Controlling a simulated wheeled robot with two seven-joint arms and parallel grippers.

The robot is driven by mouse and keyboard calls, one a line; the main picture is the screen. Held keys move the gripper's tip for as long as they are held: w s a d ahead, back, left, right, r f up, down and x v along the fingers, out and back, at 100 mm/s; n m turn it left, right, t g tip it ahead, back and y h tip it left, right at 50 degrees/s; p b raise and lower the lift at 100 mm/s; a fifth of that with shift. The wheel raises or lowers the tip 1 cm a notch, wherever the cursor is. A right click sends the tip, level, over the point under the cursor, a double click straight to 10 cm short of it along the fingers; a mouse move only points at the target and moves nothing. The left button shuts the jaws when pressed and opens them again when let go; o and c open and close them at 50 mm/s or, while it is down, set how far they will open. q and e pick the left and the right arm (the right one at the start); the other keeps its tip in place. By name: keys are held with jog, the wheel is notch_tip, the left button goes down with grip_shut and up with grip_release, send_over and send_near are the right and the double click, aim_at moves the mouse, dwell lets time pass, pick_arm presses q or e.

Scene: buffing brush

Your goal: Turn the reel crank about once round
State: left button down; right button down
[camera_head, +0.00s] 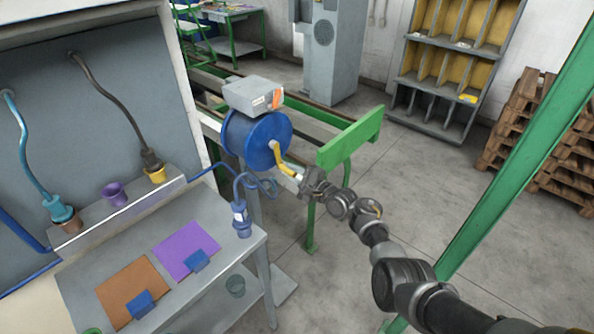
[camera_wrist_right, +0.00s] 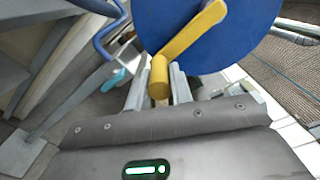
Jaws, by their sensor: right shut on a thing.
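The blue reel (camera_head: 258,139) stands on a post beside the workbench, with a grey box on top. Its yellow crank (camera_head: 281,158) slants down and to the right from the hub in the head view. In the right wrist view the blue reel disc (camera_wrist_right: 205,40) fills the top, and the yellow crank arm (camera_wrist_right: 192,36) runs down to the left to its handle. My right gripper (camera_head: 303,180) is at the crank's handle end. In the wrist view its two fingers are shut on the yellow handle (camera_wrist_right: 159,80). My left gripper is not in view.
A grey workbench (camera_head: 253,236) with orange and purple mats stands at the left. A blue cable with a blue connector (camera_head: 241,218) hangs at its corner. A green rail (camera_head: 350,137) is close behind my right gripper.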

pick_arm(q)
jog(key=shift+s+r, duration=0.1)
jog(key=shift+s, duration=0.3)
pick_arm(e)
jog(key=shift+s+a+f, duration=0.15)
jog(key=shift+s+a, duration=0.1)
jog(key=shift+s, duration=0.1)
jog(key=c, duration=1.3)
grip_release()
jog(key=shift+o, duration=0.2)
jog(key=shift+s+d, duration=0.15)
jog(key=shift+d, duration=0.05)
pick_arm(q)
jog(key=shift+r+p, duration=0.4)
jog(key=shift+p, duration=0.05)
pick_arm(e)
jog(key=v, duration=1)
jog(key=shift+s, duration=0.1)
